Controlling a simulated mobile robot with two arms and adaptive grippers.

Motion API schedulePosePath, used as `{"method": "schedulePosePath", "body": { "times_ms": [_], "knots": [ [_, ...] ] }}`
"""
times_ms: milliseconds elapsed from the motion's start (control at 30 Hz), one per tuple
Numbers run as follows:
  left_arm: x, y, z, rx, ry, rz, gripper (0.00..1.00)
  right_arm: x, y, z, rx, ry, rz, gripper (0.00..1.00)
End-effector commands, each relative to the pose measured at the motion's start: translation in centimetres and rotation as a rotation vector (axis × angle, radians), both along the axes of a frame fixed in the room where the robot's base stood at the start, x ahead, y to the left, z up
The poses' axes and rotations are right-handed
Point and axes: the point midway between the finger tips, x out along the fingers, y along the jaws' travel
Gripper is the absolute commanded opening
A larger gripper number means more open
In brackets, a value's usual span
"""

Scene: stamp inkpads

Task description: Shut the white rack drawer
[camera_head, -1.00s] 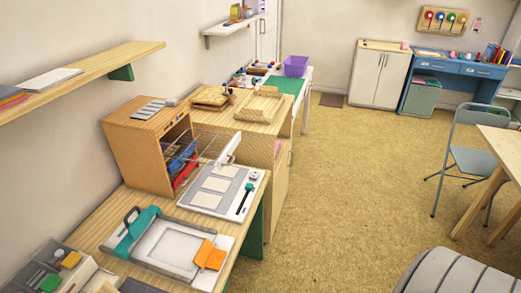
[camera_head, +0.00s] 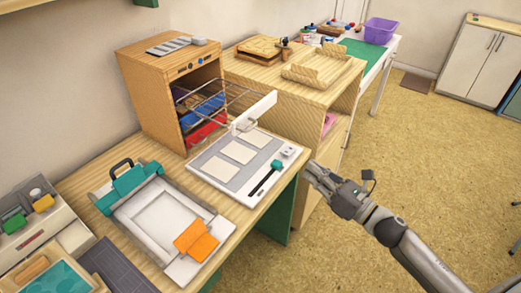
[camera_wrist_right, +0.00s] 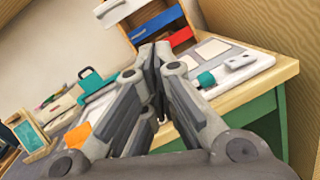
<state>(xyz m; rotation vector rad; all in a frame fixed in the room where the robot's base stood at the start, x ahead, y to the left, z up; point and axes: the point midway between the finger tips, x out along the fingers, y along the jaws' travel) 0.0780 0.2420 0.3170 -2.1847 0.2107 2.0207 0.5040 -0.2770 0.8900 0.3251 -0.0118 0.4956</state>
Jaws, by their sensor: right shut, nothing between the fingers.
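The white rack drawer (camera_head: 256,112) is a wire rack with a white front panel, pulled out from a wooden cabinet (camera_head: 155,95) on the bench. Its front stands out over the grey and white board. Below it, blue and red drawers show inside the cabinet. The right wrist view also shows the white drawer front (camera_wrist_right: 107,8) at the top. My right gripper (camera_head: 312,177) is shut and empty, off the front edge of the bench, in front of and lower than the white panel, not touching it. My left gripper is not in view.
A teal-handled press (camera_head: 120,185) with an orange block (camera_head: 196,240) is nearer. A wooden counter (camera_head: 285,90) with wooden trays stands beyond the cabinet. Open floor (camera_head: 420,160) lies right of the benches.

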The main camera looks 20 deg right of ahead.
Motion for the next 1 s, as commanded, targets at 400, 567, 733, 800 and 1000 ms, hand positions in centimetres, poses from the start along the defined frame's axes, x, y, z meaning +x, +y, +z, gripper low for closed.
{"method": "schedulePosePath", "body": {
  "times_ms": [400,567,733,800,1000],
  "knots": [
    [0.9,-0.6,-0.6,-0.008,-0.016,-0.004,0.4,-0.5,4.3,5.1,-0.228,-0.232,0.106,0.0],
    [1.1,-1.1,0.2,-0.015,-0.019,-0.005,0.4,1.4,5.6,5.6,-0.226,-0.231,0.103,0.0],
    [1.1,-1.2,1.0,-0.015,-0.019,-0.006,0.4,3.5,7.1,6.0,-0.224,-0.229,0.102,0.0],
    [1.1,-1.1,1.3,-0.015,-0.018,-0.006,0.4,4.4,7.7,6.2,-0.225,-0.229,0.103,0.0],
    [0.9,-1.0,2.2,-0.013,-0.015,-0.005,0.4,6.9,9.6,6.7,-0.223,-0.227,0.102,0.0]
  ]
}}
